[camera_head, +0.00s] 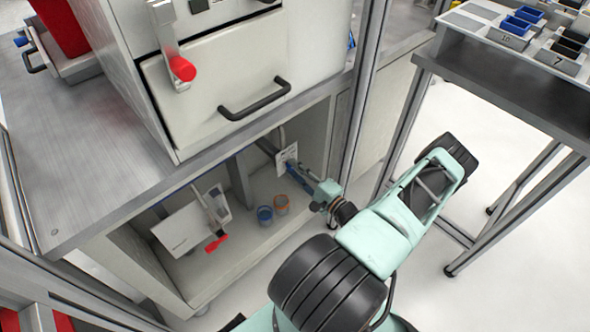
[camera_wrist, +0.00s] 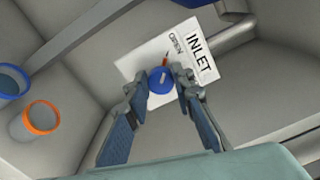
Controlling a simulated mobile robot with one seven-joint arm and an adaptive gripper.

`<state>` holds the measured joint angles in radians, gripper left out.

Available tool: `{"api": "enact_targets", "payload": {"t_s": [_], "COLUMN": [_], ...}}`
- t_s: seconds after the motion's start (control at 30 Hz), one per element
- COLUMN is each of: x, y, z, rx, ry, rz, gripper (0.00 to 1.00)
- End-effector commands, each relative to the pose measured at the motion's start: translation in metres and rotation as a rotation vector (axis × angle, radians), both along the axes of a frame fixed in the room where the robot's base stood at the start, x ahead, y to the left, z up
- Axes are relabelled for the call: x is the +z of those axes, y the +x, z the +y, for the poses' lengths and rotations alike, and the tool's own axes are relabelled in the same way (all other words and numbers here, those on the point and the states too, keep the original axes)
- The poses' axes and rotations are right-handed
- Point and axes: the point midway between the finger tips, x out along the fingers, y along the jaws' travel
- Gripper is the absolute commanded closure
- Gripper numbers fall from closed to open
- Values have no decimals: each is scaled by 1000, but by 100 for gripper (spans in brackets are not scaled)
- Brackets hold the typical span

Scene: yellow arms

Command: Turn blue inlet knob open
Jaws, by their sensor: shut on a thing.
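The blue inlet knob (camera_wrist: 160,101) shows in the wrist view, at the lower edge of a white INLET placard (camera_wrist: 165,58). A small red-orange pointer (camera_wrist: 165,61) lies on the placard above the knob. My gripper (camera_wrist: 161,92) has one finger on each side of the knob and is shut on it. In the head view my gripper (camera_head: 303,181) reaches into the open lower cabinet bay, close to the placard (camera_head: 287,157). The knob cannot be made out clearly there.
A red-handled valve (camera_head: 216,242) is further left. A metal post (camera_head: 360,110) rises beside my arm. A table (camera_head: 510,85) stands at right.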

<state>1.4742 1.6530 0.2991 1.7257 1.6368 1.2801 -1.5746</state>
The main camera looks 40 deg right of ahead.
Motion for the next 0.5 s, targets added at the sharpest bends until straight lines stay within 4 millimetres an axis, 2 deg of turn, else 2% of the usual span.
{"api": "enact_targets", "payload": {"t_s": [0.07, 0.1, 0.23, 0.5], "x": [-1, -1, 0, 0], "y": [-1, -1, -1, -1], "z": [0, 0, 0, 0], "rx": [0, 0, -1, 0], "ry": [-1, -1, -1, 0], "rz": [2, 2, 1, 1], "gripper": [100, 75, 60, 60]}}
